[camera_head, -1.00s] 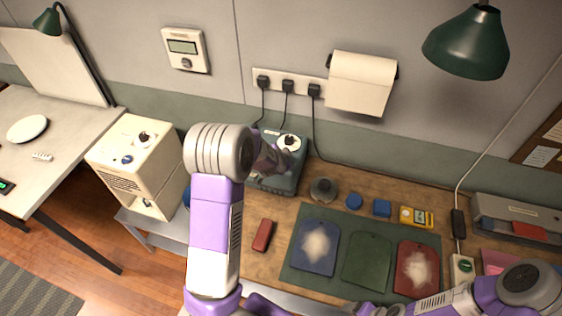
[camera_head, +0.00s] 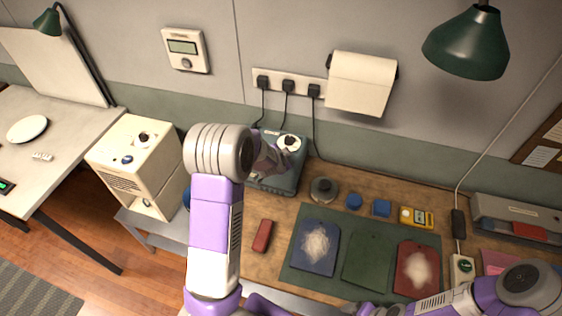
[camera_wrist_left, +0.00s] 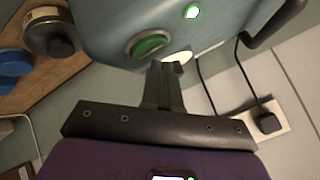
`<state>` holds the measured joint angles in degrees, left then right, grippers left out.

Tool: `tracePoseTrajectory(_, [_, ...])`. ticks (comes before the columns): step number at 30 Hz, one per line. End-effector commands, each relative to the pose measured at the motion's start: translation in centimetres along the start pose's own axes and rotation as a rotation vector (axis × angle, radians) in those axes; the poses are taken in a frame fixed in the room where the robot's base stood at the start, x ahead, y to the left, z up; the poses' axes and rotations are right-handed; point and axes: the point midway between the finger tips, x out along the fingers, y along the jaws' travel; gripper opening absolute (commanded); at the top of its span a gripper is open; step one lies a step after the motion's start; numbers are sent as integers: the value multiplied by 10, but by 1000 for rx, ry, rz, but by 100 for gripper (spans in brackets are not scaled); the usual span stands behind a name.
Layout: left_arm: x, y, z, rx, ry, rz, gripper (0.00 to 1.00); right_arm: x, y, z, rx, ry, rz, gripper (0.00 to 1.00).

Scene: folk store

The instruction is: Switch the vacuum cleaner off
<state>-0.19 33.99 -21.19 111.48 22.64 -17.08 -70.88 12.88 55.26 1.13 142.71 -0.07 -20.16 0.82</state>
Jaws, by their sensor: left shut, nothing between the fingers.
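The vacuum cleaner (camera_head: 288,185) is a grey-green box on the bench against the wall, with a round white part on top. In the left wrist view its body (camera_wrist_left: 110,25) fills the upper middle. A green oval button (camera_wrist_left: 150,44) in a metal rim sits on it, and a small green light (camera_wrist_left: 192,11) is lit. My left gripper (camera_wrist_left: 165,66) is shut and empty, its tips just beside the button; contact cannot be told. In the head view the left gripper (camera_head: 280,158) is over the box, partly hidden by my arm. My right gripper (camera_head: 365,309) is at the bottom edge, its jaws unclear.
A beige box appliance (camera_head: 138,160) with knobs stands at left. A power strip (camera_head: 272,80) with plugs is on the wall behind. A round grey item (camera_head: 323,190), a red block (camera_head: 263,236) and a dark green mat (camera_head: 296,277) with powdered boards lie to the right and front.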

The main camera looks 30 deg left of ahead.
Motion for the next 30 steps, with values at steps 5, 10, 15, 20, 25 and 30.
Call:
tracePoseTrajectory(5, [0,0,0,0,0,0,0,0,0,0,0,0,0,78])
tracePoseTrajectory(10, [0,0,0,0,0,0,0,0,0,0,0,0,0,78])
tracePoseTrajectory(15, [2,2,1,1,0,0,0,2,1,0,0,0,0,78])
tracePoseTrajectory(20, [6,5,4,1,0,1,0,6,2,0,0,0,0,78])
tracePoseTrajectory(25, [6,5,5,0,0,0,0,6,2,0,0,0,0,78])
tracePoseTrajectory(30, [6,5,5,0,-1,1,0,6,2,0,0,0,0,78])
